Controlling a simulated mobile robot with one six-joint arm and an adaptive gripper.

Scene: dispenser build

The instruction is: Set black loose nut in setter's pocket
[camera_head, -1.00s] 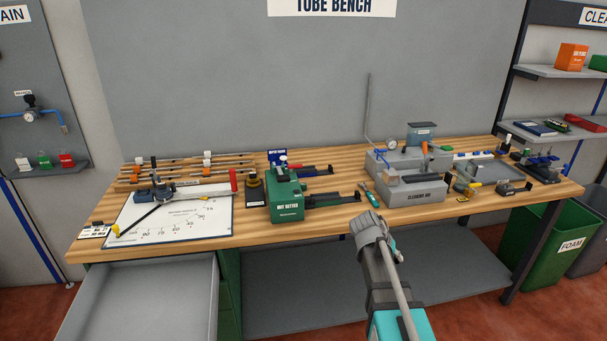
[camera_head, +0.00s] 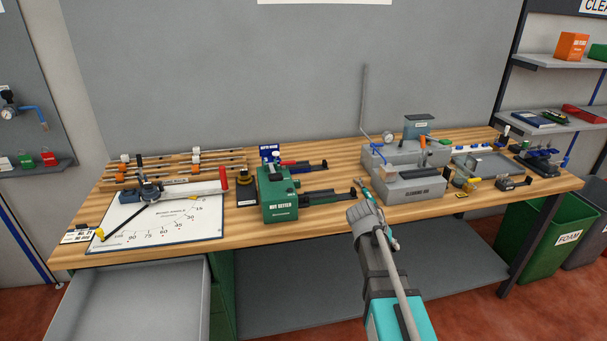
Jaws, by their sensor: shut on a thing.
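The green nut setter (camera_head: 278,192) stands upright on the wooden bench, left of the picture's middle. Its front label reads NUT SETTER. Two dark arms reach out from it to the right, the rear one with red and blue parts. Its pocket is too small to make out. I cannot pick out the black loose nut. My arm rises from the bottom edge, folded, with its grey joint in front of the bench, right of the setter.
A dark block (camera_head: 247,190) stands close left of the setter. Further left lies a white angle board (camera_head: 160,219). An open drawer (camera_head: 140,305) juts out at lower left.

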